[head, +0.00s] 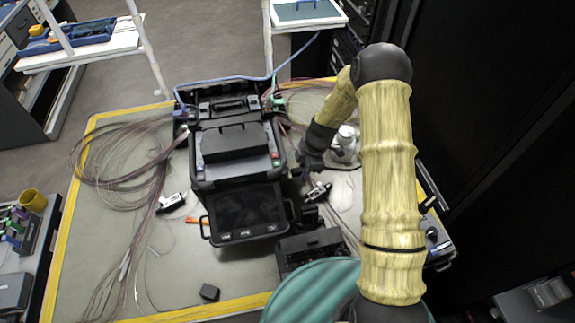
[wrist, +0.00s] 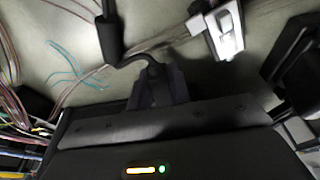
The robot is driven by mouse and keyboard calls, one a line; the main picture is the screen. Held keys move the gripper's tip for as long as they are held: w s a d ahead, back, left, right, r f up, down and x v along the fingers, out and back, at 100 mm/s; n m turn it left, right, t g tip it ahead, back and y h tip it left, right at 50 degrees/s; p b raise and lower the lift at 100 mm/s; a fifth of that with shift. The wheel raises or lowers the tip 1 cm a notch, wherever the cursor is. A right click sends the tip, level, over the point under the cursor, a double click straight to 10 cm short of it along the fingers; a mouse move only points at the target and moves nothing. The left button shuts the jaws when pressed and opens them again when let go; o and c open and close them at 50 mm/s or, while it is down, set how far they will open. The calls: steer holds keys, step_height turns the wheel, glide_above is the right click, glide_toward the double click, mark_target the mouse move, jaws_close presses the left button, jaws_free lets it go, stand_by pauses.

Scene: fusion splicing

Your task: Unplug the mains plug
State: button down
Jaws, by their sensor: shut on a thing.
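My gripper (head: 309,165) is low beside the right side of the black fusion splicer (head: 241,206). In the wrist view, its dark fingers (wrist: 160,88) are shut on a black mains plug (wrist: 158,74). A black cable (wrist: 134,58) bends from the plug to a thick black sleeve (wrist: 109,38) at the upper left. The plug's front is hidden between the fingers and behind the dark body below them. I cannot tell whether it sits in a socket. In the head view the plug is too small and dark to make out.
A white and black tool (head: 318,192) lies close to the gripper and also shows in the wrist view (wrist: 226,32). A white bottle (head: 346,140) stands to the right. Fibre coils (head: 110,160) cover the mat's left side. A dark case (head: 312,248) stands in front.

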steer(key=shift+f+b, duration=0.6)
steer(key=shift+f, duration=0.2)
steer(key=c, duration=1.2)
jaws_free()
steer(key=shift+w+d+r, duration=0.1)
steer(key=shift+r, duration=0.05)
steer(key=s+b+v, duration=0.1)
steer(key=v, duration=1.6)
steer(key=shift+w+b, duration=0.35)
steer(key=shift+w, duration=0.15)
steer(key=shift+s+r, duration=0.1)
steer(key=shift+s, duration=0.05)
